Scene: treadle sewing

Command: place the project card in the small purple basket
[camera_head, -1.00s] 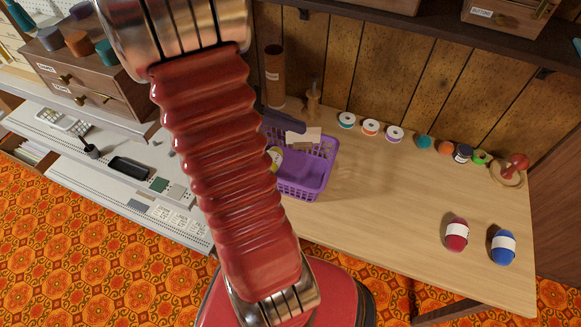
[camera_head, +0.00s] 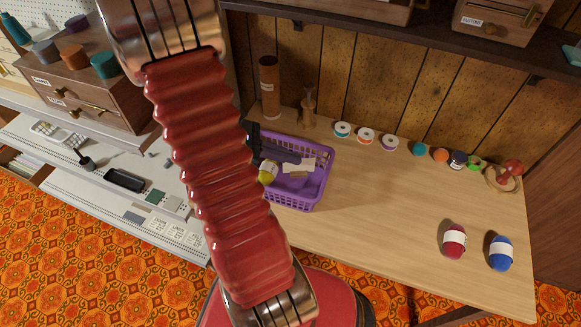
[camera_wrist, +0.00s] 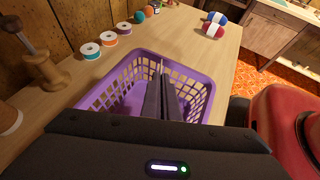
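The small purple basket (camera_head: 312,200) stands on the wooden table at its left part; it also fills the middle of the wrist view (camera_wrist: 197,68). My dark gripper (camera_head: 297,159) reaches in over the basket from the left. Its fingers (camera_wrist: 162,82) are close together, with a thin pale edge between their tips. The cream project card (camera_head: 303,165) shows at the fingertips in the head view, over the basket's inside. It is seen nearly edge-on in the wrist view (camera_wrist: 162,65). I cannot tell whether it touches the basket floor.
Several thread spools (camera_head: 366,136) line the back of the table. A wooden spindle (camera_head: 308,106) stands behind the basket. Red (camera_head: 454,240) and blue (camera_head: 500,253) yarn skeins lie right. The table's middle is clear.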

